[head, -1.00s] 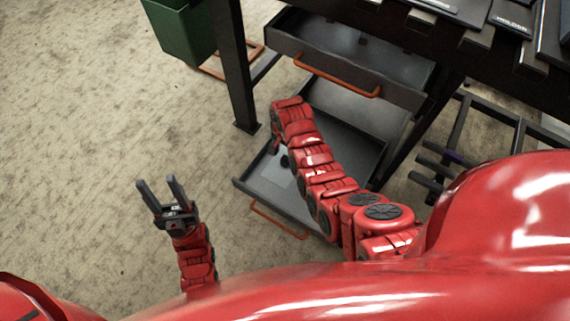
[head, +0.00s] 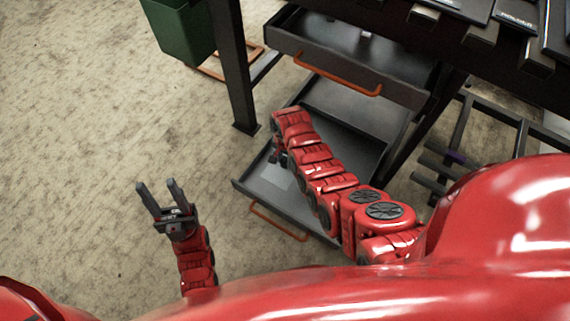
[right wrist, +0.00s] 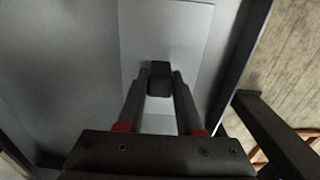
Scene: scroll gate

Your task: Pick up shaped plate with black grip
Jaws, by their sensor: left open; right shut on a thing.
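The shaped plate (right wrist: 185,30) is a flat light grey sheet lying in the open lower drawer in the right wrist view. Its black grip (right wrist: 159,78) is a small dark block standing on it. My right gripper (right wrist: 159,84) is shut on the black grip, one finger on each side. In the head view part of the plate (head: 279,177) shows in the drawer, with the rest and the grip hidden by my right arm. My left gripper (head: 156,184) is open and empty above the floor at left.
The open lower drawer (head: 300,222) has raised walls around the plate and an orange handle (head: 278,222). Another open drawer (head: 345,66) is above it. A dark table leg (head: 235,75) stands to the left. A green bin (head: 180,35) is at the back left.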

